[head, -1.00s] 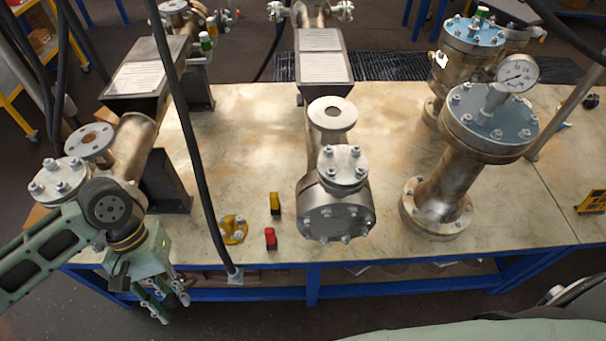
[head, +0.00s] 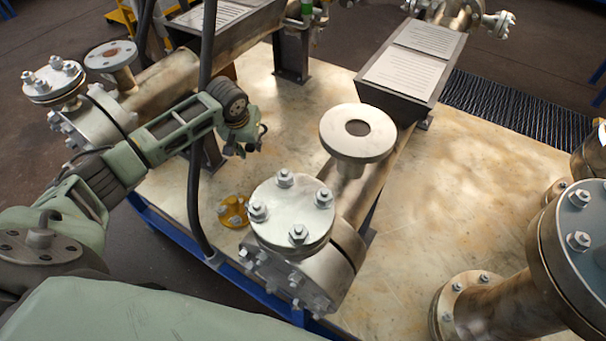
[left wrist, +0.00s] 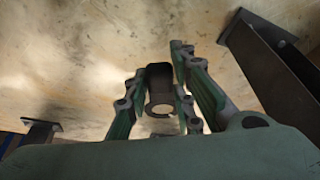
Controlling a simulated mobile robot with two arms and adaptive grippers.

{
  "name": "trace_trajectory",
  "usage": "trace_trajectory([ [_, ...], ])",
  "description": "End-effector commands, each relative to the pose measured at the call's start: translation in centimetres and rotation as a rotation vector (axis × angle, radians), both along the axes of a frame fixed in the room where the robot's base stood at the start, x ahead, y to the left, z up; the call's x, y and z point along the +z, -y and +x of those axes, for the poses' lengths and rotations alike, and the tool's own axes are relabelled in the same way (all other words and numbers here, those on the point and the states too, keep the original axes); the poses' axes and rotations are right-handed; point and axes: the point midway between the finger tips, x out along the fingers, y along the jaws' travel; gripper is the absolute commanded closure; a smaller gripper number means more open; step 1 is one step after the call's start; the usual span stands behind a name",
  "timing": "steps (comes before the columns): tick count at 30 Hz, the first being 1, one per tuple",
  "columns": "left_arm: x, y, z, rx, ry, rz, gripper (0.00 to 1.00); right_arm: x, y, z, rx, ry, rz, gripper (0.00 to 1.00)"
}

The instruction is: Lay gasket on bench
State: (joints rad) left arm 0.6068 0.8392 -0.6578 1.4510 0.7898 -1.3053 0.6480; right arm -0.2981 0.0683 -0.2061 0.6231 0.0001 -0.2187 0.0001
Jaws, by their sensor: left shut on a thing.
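My left gripper (left wrist: 158,75) shows in the left wrist view with its green fingers on both sides of a small dark piece (left wrist: 160,92) with a round, ring-like end. The fingers are shut on this piece, which I take to be the gasket; its full shape is not clear. In the head view my left wrist (head: 243,138) is over the bench (head: 455,190), between the left and middle vessels; the fingers and the held piece cannot be made out there. The pale, stained bench top is also below the fingers in the left wrist view (left wrist: 90,60). My right gripper is not in view.
The middle flanged vessel (head: 290,208) stands close to the right of my left wrist. The left vessel (head: 165,90) is behind the arm. A black hose (head: 203,130) hangs by the forearm. A yellow bolted piece (head: 233,210) lies nearby.

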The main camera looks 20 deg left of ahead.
Motion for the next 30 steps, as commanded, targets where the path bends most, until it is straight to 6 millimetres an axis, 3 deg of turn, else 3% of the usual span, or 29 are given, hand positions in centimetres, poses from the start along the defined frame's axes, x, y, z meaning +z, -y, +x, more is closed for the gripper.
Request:
trace_trajectory([
  [2, -0.6, -0.9, 0.4, 0.008, 0.018, 0.008, 1.00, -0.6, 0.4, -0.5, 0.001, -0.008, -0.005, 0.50],
  [5, -1.1, -0.4, 0.7, 0.008, 0.028, 0.012, 1.00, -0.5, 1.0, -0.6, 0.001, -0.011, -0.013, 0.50],
  [15, -5.4, 7.1, 1.5, 0.007, 0.027, 0.011, 1.00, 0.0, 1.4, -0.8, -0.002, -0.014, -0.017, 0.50],
  [19, -6.6, 9.1, 1.7, 0.009, 0.028, 0.011, 1.00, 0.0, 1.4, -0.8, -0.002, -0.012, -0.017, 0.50],
  [25, -7.8, 10.2, 1.8, 0.011, 0.026, 0.013, 1.00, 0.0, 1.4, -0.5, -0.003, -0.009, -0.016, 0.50],
  [30, -10.4, 10.2, 1.7, 0.011, 0.025, 0.013, 1.00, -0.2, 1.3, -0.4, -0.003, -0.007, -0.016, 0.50],
])
